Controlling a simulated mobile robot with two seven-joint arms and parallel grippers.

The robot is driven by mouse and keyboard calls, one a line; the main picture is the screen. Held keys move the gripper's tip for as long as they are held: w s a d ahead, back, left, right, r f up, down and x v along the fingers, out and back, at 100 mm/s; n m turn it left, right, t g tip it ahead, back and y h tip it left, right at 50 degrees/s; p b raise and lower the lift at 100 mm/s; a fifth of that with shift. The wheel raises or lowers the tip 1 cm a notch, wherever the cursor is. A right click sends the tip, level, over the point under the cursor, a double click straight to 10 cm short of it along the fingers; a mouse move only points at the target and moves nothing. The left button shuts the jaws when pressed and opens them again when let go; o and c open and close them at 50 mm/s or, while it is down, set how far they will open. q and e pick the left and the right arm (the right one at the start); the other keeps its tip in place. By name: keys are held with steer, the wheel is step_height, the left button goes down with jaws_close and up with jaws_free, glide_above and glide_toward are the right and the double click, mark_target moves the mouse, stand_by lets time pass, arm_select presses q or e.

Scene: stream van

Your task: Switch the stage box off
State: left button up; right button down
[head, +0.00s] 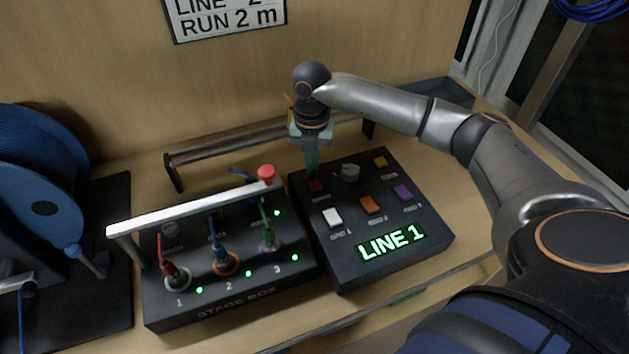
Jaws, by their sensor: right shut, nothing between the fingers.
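The stage box (235,307) is a black box at the lower left with a pale bar across its top. Red, blue and green plugs sit in its sockets marked 1, 2 and 3. Several green lamps on it are lit. A red mushroom-shaped knob (266,174) shows at its back right, near the end of the bar. My right gripper (312,168) is shut and empty, pointing down over the back left of the black control box (340,279), just above a red button (316,186). I cannot tell whether it touches the button. My left gripper is not in view.
The control box shows a lit green "LINE 1" display (391,243), white, orange, purple and yellow buttons, and a grey dial (350,172). A dark rail (215,146) stands behind the boxes. A blue cable reel (38,190) stands at the left. A sign (230,18) hangs on the wall.

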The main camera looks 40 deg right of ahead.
steer(key=shift+f, duration=0.35)
steer(key=shift+r, duration=0.15)
step_height(320, 180, up, 7)
steer(key=p, duration=0.5)
stand_by(0.3)
stand_by(0.5)
